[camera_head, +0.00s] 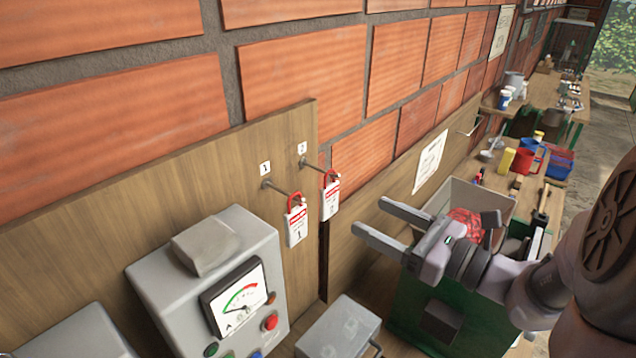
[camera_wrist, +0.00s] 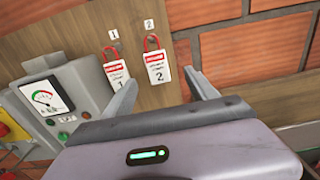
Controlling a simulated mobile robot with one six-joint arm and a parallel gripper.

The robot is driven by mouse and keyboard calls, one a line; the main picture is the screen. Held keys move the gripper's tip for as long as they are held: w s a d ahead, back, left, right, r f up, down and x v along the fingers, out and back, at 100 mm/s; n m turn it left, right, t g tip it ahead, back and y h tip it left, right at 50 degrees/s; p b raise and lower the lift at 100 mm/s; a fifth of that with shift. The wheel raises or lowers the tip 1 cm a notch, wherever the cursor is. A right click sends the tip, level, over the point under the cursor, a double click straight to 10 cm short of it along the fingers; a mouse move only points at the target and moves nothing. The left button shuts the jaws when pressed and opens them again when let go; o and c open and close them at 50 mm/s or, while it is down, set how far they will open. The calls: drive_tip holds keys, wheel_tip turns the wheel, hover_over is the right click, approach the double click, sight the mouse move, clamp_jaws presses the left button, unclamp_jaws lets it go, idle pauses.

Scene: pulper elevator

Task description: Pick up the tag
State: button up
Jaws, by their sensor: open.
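Two white tags with red tops and red shackle loops hang from pegs on a wooden board. The tag marked 1 (camera_head: 297,226) hangs on the left peg, and the tag marked 2 (camera_head: 331,200) on the right peg. In the wrist view, tag 1 (camera_wrist: 117,73) is partly covered by a finger, while tag 2 (camera_wrist: 157,68) shows between the fingertips. My gripper (camera_head: 368,219) is open and empty, to the right of tag 2 in the head view. In the wrist view my gripper (camera_wrist: 163,85) points toward the board, apart from the tags.
A grey meter box (camera_head: 215,285) with a dial and buttons stands left below the tags. A smaller grey box (camera_head: 340,330) sits below them. A green machine (camera_head: 440,310) and a cluttered bench lie right. The wooden board (camera_head: 200,190) backs onto a brick wall.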

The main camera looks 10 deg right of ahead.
sight(333, 198)
drive_tip(key=x, duration=0.8)
drive_tip(key=shift+a+p, duration=0.1)
drive_tip(key=shift+p, duration=0.2)
drive_tip(key=x, duration=0.5)
drive_tip(key=shift+w+a+r+p, duration=0.1)
drive_tip(key=shift+a+r+p, duration=0.1)
drive_tip(key=shift+a+p, duration=0.15)
drive_tip(key=c, duration=1.4)
drive_tip(key=shift+c, duration=0.2)
drive_tip(key=shift+r, duration=0.1)
